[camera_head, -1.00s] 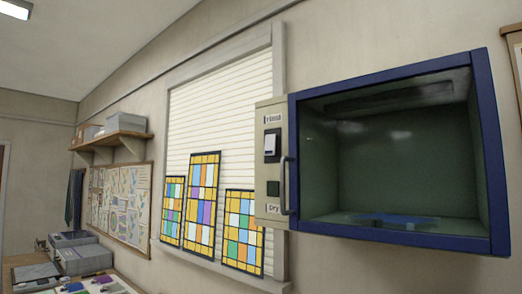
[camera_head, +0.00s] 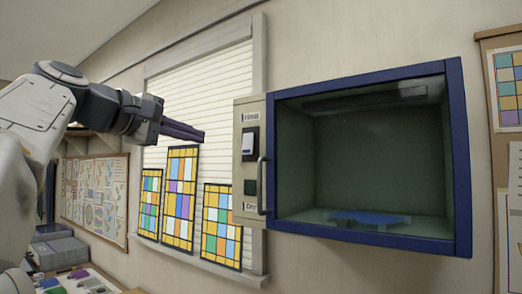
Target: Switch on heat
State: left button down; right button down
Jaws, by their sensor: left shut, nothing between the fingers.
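A blue-framed cabinet (camera_head: 368,160) with a glass front hangs on the wall at the right. A beige control panel (camera_head: 249,200) runs along its left side. The panel has a white rocker switch (camera_head: 248,143) under a label that appears to read "Heat". My right gripper is not in view.
A vertical handle (camera_head: 262,186) is on the cabinet's left edge. A blue flat piece (camera_head: 368,218) lies inside. Stained-glass panels (camera_head: 180,200) stand before the window blind (camera_head: 215,90). A pinboard (camera_head: 95,197) and a work table are at the left.

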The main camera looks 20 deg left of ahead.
aim_at(246, 152)
pick_arm(q)
jog(key=shift+w, duration=0.1)
jog(key=p+x, duration=0.5)
jog(key=x, duration=0.7)
jog(key=shift+w+d, duration=0.15)
jog(key=shift+w, duration=0.2)
jog(key=shift+w+d+f+p, duration=0.2)
jog(key=shift+w+p, duration=0.1)
jog(key=shift+w, duration=0.2)
